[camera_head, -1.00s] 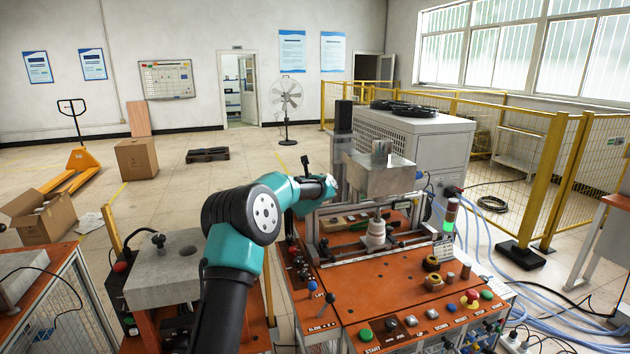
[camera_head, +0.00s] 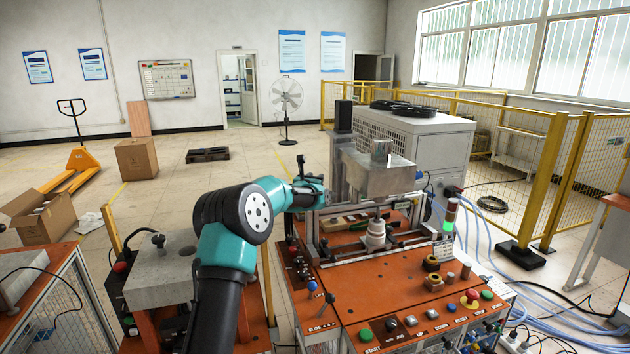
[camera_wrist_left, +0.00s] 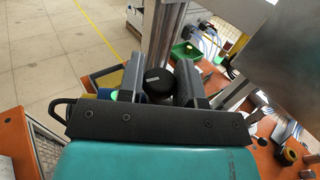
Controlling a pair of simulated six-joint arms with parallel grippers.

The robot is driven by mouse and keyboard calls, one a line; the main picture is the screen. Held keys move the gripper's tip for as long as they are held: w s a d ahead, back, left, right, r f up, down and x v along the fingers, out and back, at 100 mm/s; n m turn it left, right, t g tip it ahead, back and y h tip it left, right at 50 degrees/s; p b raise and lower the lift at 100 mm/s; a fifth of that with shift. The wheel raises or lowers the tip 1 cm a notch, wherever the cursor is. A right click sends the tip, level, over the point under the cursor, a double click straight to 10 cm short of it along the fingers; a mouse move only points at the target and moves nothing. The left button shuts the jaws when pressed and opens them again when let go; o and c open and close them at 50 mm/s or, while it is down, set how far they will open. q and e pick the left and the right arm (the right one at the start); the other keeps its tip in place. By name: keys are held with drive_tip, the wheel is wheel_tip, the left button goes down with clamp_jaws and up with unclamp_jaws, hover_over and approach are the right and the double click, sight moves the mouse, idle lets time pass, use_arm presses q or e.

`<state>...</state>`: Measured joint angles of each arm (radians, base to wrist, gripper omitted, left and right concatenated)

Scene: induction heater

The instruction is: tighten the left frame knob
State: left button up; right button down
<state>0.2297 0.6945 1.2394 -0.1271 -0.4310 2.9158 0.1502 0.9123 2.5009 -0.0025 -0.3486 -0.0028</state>
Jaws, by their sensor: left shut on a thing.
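The left frame knob (camera_wrist_left: 157,85) is a round black knob beside an upright metal frame post (camera_wrist_left: 163,35) in the left wrist view. My left gripper (camera_wrist_left: 160,82) has its two grey fingers on either side of this knob and is shut on it. In the head view my left gripper (camera_head: 325,194) is at the left side of the heater frame, and the knob is hidden there behind the gripper and wrist. My right gripper is in neither view.
A metal box (camera_head: 378,178) sits on the frame just right of my left gripper. A white stacked insulator (camera_head: 376,234) stands below it. The orange control bench (camera_head: 375,285) carries buttons and small levers. Open floor lies behind and to the left.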

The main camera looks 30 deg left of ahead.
use_arm(q)
drive_tip(key=o, duration=0.9)
drive_tip(key=shift+s, duration=0.1)
drive_tip(key=shift+s+d, duration=0.4)
drive_tip(key=shift+s, duration=1.55)
drive_tip(key=shift+s+d, duration=0.35)
drive_tip(key=shift+s, duration=1.6)
drive_tip(key=shift+s+d, duration=0.4)
drive_tip(key=shift+s, duration=1.55)
